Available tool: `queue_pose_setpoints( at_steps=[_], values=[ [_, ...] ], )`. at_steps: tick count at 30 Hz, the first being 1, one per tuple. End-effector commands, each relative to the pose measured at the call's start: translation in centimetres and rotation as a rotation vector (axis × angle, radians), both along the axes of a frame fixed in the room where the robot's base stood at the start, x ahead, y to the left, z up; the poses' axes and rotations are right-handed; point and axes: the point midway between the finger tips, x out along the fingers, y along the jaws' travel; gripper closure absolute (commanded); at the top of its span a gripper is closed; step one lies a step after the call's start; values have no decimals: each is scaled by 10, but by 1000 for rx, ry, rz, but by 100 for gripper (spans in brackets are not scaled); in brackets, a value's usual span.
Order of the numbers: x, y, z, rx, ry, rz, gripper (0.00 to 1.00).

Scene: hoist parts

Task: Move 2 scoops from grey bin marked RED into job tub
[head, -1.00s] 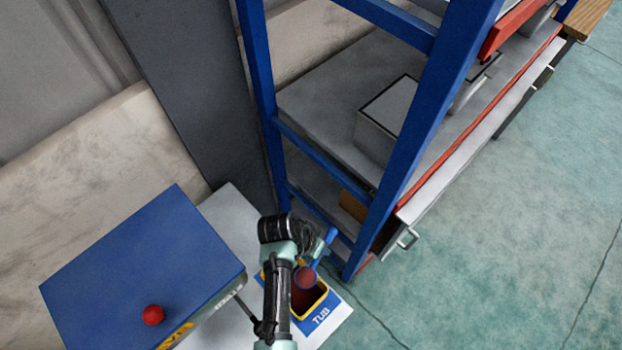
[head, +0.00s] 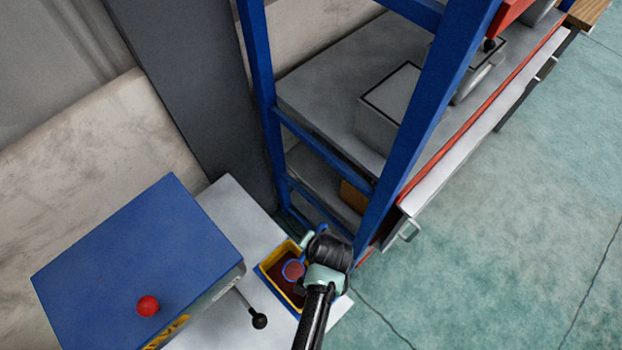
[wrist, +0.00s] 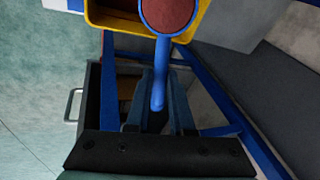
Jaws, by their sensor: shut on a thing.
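My gripper (wrist: 158,115) is shut on the blue handle of a scoop (wrist: 159,85). The scoop's round bowl has a blue rim and a red-brown inside, which looks like a load. In the head view the bowl (head: 293,270) is over the yellow-rimmed job tub (head: 267,276); the tub's inside looks dark red-brown. The tub also shows at the top of the wrist view (wrist: 98,14). In the head view my wrist hides the fingers and part of the tub. No bin with a readable RED mark is in view.
A blue-topped box (head: 130,255) with a red knob (head: 148,306) and a black-ended lever (head: 259,321) stands left of the tub. A blue rack post (head: 425,120) rises close to my wrist. A grey box (head: 392,105) sits on the shelf. Open floor lies right.

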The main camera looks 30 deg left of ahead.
Motion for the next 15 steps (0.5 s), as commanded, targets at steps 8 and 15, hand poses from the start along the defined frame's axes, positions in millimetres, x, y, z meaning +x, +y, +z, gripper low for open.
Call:
queue_pose_setpoints(
  at_steps=[8, 15],
  values=[
    [0, -6, -13, 235, -47, 46, 100],
    [0, -9, -19, 446, -92, 95, 100]
  ],
)
